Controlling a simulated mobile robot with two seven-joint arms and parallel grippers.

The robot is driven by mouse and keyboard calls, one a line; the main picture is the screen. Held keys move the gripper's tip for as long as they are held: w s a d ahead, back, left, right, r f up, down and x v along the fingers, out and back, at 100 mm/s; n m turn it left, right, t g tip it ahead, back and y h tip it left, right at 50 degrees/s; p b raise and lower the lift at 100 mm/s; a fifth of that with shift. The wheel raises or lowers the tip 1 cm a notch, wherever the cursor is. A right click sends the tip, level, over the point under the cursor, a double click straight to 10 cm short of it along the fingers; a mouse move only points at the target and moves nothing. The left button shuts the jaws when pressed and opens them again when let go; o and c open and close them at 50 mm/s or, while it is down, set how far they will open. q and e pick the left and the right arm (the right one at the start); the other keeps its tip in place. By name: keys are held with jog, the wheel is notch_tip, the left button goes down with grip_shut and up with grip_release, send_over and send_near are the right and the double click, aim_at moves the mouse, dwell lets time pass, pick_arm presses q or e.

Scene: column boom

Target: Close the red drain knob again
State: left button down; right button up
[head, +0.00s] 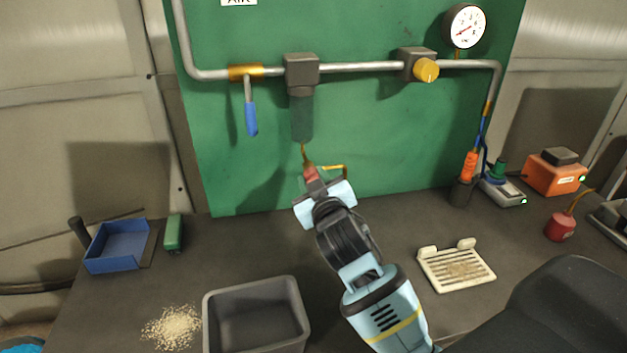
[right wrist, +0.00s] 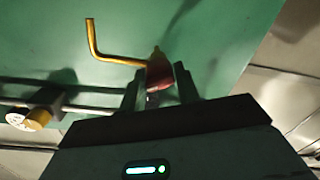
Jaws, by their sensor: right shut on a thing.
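The red drain knob (head: 311,174) sits under the dark filter bowl (head: 302,118) on the green panel, with a bent brass drain pipe (head: 336,168) beside it. My right gripper (head: 318,182) reaches up from below and is shut on the knob. In the right wrist view the red knob (right wrist: 159,72) is between the two fingers (right wrist: 158,82), and the brass pipe (right wrist: 98,50) stands out to its left. The fingers partly hide the knob in both views. My left gripper is not in view.
A blue-handled valve (head: 251,118), a yellow regulator knob (head: 426,70) and a gauge (head: 464,26) are on the pipe. On the bench are a grey bin (head: 207,310), a blue tray (head: 118,267), spilled grains (head: 172,327), a slotted white tray (head: 478,280) and a red can (head: 560,227).

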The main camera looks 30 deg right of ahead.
jog(key=n, duration=0.5)
jog(key=shift+r, duration=0.1)
jog(key=n+h, duration=0.1)
jog(key=n, duration=0.4)
jog(key=shift+r+n, duration=0.1)
jog(key=shift+n, duration=0.2)
dwell(0.3)
jog(key=o, duration=0.8)
jog(key=shift+c, duration=0.2)
jog(key=shift+o, duration=0.9)
